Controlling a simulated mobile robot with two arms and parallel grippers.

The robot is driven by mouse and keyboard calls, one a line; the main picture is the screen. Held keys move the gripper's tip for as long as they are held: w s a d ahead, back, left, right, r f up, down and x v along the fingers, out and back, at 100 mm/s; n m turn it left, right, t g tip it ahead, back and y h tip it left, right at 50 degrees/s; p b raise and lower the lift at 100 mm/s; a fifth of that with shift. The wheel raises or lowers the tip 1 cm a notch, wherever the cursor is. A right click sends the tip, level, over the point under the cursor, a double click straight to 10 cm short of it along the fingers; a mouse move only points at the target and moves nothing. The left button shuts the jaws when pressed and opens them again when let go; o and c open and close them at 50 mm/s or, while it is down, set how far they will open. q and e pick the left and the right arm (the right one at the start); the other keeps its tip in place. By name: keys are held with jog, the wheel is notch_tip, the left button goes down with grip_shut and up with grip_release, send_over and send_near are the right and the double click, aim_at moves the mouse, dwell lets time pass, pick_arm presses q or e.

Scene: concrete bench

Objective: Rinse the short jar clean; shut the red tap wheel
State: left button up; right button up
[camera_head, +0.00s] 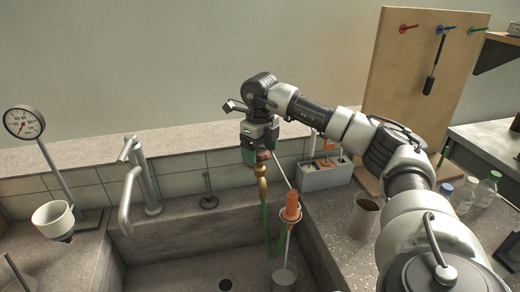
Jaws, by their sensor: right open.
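My right gripper (261,153) reaches in from the right and points down over the back of the sink. Its open jaws are at the red tap wheel (263,156), which they partly hide; I cannot tell whether they touch it. Below is the brass tap (262,178) with a green hose (266,228) hanging into the sink. My left gripper is out of view.
The sink (180,262) has a steel faucet (131,185) at its left. A pressure gauge (23,122) and white cup (55,220) stand left. A brownish container (364,216), bottles (464,194) and a grey caddy (325,174) stand right, before a pegboard (415,75).

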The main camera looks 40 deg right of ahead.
jog(key=c, duration=0.9)
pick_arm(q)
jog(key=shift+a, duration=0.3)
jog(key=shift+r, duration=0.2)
pick_arm(e)
jog(key=shift+r, duration=0.1)
jog(key=m+p, duration=0.2)
jog(key=m, duration=0.1)
jog(key=shift+r, duration=0.1)
jog(key=m+p, duration=0.2)
jog(key=m, duration=0.2)
jog(key=shift+m, duration=0.3)
jog(key=m+p, duration=0.2)
jog(key=m, duration=0.2)
pick_arm(q)
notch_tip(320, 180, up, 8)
jog(key=p, duration=0.2)
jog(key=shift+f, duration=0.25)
pick_arm(e)
jog(key=shift+m, duration=2.2)
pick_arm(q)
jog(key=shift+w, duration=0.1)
